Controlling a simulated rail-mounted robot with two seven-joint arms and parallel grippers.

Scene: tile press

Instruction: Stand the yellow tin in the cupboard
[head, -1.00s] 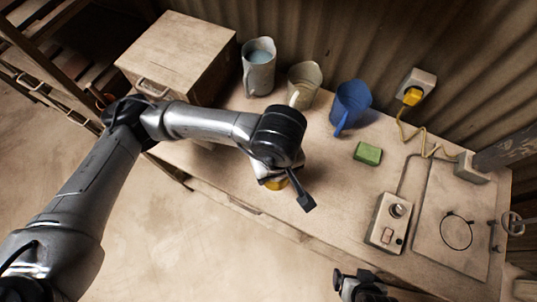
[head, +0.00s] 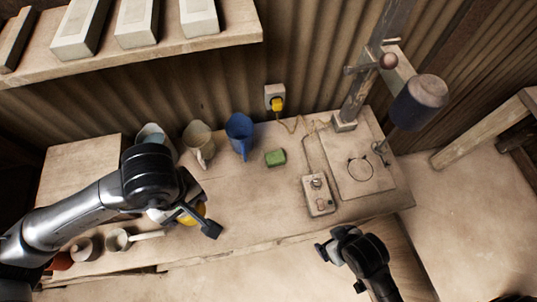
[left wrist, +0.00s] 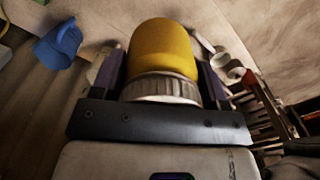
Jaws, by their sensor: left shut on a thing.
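The yellow tin (head: 186,216) is held in my left gripper (head: 196,215), over the front left part of the bench. In the left wrist view the tin (left wrist: 165,50) sits between both fingers of the left gripper (left wrist: 163,80), its ribbed pale end toward the palm. The cupboard is probably the pale wooden box (head: 75,165) at the bench's left end; its front is largely hidden by my left arm. My right gripper (head: 335,243) hangs off the front edge of the bench, apart from everything; its jaw opening is unclear.
A pale jug (head: 152,132), a cream jug (head: 199,140) and a blue jug (head: 239,130) stand along the back. A green sponge (head: 275,158) and a control box (head: 318,194) lie rightward, beside the press (head: 357,105). A white-handled pan (head: 118,240) is at front left. The bench middle is clear.

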